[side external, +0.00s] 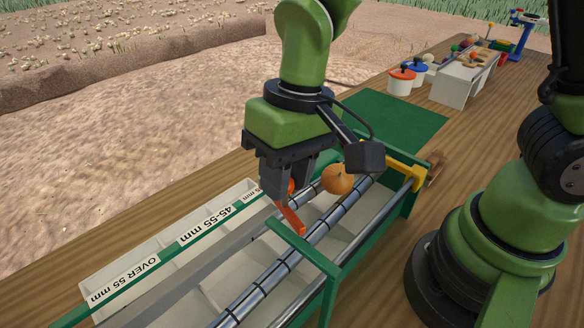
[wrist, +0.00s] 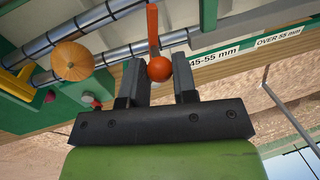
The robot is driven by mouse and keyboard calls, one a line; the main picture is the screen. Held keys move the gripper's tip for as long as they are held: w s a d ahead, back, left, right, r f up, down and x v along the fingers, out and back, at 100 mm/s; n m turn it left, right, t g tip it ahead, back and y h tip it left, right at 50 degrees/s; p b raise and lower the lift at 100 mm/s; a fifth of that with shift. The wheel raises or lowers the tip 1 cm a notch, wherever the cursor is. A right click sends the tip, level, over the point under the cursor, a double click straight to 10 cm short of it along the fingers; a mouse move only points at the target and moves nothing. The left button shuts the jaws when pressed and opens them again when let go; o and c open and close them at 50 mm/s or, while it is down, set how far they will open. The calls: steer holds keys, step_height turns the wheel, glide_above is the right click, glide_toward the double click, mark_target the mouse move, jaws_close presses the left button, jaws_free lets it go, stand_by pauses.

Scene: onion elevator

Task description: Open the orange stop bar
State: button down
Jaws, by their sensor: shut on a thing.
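The orange stop bar (side external: 291,219) lies across the metal rollers of the sorter, and its round knob (wrist: 159,68) shows in the wrist view. My gripper (wrist: 158,75) is shut on that knob, one finger on each side; in the side view my gripper (side external: 285,192) hides most of it. In the wrist view the bar (wrist: 152,25) runs up from the knob over the rollers. A brown onion (side external: 338,179) sits on the rollers beside the bar, on its right; the onion (wrist: 72,60) is at upper left in the wrist view.
The green sorter frame (side external: 303,249) crosses close by the bar. White bins labelled by size (side external: 137,267) run along its left side. A yellow bracket (side external: 405,176) stands at the far end. A green mat (side external: 395,122), lidded pots (side external: 401,81) and a white stand (side external: 463,79) lie beyond.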

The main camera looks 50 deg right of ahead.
steer(key=c, duration=0.9)
jaws_free()
steer(key=shift+r, duration=0.1)
steer(key=shift+d+r, duration=0.25)
steer(key=shift+r, duration=1.05)
steer(key=shift+d+r, duration=0.3)
steer(key=shift+r, duration=0.95)
steer(key=shift+d+r, duration=0.25)
steer(key=shift+r, duration=1.05)
